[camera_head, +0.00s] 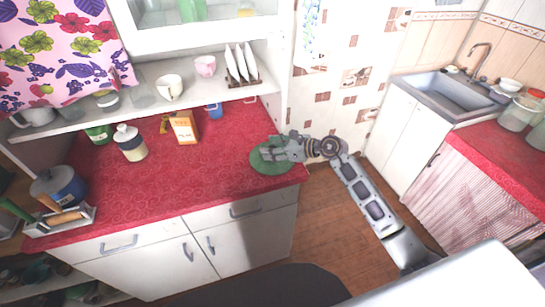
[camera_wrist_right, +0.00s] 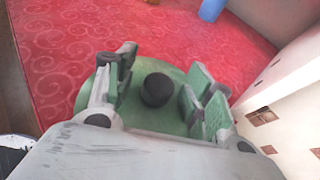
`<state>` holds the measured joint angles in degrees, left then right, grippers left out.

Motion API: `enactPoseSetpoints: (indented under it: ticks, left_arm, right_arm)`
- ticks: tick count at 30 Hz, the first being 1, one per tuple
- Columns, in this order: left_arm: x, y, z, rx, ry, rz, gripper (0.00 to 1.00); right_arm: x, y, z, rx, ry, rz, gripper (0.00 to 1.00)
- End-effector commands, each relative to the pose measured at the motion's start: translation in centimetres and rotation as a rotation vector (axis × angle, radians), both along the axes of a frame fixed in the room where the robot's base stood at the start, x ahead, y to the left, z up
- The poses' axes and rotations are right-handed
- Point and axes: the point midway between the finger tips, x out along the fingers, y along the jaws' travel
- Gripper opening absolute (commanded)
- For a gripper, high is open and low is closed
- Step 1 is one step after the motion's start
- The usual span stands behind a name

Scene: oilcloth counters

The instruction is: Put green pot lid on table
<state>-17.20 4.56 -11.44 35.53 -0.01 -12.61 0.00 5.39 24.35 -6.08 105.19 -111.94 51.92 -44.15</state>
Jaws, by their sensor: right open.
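The green pot lid (camera_head: 268,163) lies on the red counter near its right end in the head view. In the right wrist view the green pot lid (camera_wrist_right: 148,115) shows a round black knob (camera_wrist_right: 156,90). My right gripper (camera_head: 284,150) is over the lid, its arm coming in from the right. In the wrist view the right gripper (camera_wrist_right: 158,92) is open, with one finger on each side of the knob. Whether the fingers touch the lid is hard to tell. My left gripper is not in view.
An orange box (camera_head: 184,128), a jar (camera_head: 130,143) and a blue cup (camera_head: 214,111) stand on the red counter (camera_head: 200,175). A blue pot (camera_head: 60,187) is at the left end. A sink (camera_head: 450,95) is at the right. The counter's middle is clear.

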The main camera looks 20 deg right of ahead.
Motion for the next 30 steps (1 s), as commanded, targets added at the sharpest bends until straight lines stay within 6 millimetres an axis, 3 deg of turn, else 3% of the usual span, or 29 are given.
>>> enactPoseSetpoints:
  ticks: [1,13,23,30]
  left_arm:
    - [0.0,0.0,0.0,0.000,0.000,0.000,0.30]
    - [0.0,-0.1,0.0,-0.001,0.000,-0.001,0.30]
    - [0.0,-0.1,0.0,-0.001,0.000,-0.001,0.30]
    - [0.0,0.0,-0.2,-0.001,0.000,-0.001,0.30]
  right_arm:
    - [0.0,0.0,0.0,0.000,0.000,0.000,0.49]
    - [0.0,0.0,0.0,0.000,0.000,0.000,0.00]
    - [0.0,0.0,0.3,-0.001,-0.002,0.000,0.00]
    - [0.0,0.0,2.0,-0.001,-0.003,0.001,0.00]
